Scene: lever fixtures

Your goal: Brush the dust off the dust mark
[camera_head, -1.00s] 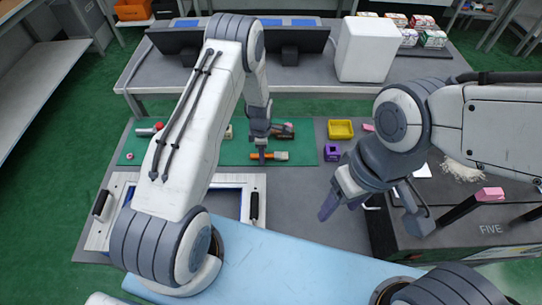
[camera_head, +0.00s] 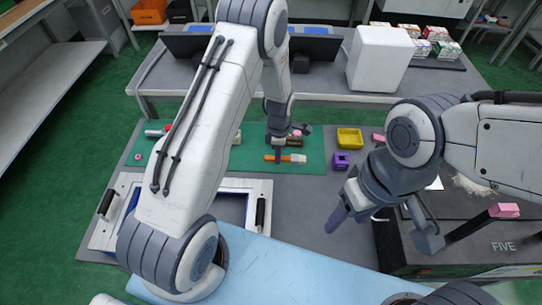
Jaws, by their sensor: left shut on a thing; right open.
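A brush (camera_head: 297,158) with an orange handle and a pale end is at the front part of the green mat (camera_head: 312,143). My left gripper (camera_head: 277,157) points down and is shut on its handle. I cannot tell whether the brush touches the mat or is just above it. The dust mark (camera_head: 468,185) is a pale, speckled patch on the dark box top at the right, partly hidden by my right arm. My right gripper (camera_head: 382,225) is open and empty, in front of the box's left side.
A yellow tray (camera_head: 350,139), a purple block (camera_head: 341,161) and a pink block (camera_head: 378,138) stand right of the mat. A lever with a pink end (camera_head: 504,210) sticks up on the box. A white frame with black handles (camera_head: 260,213) lies in front.

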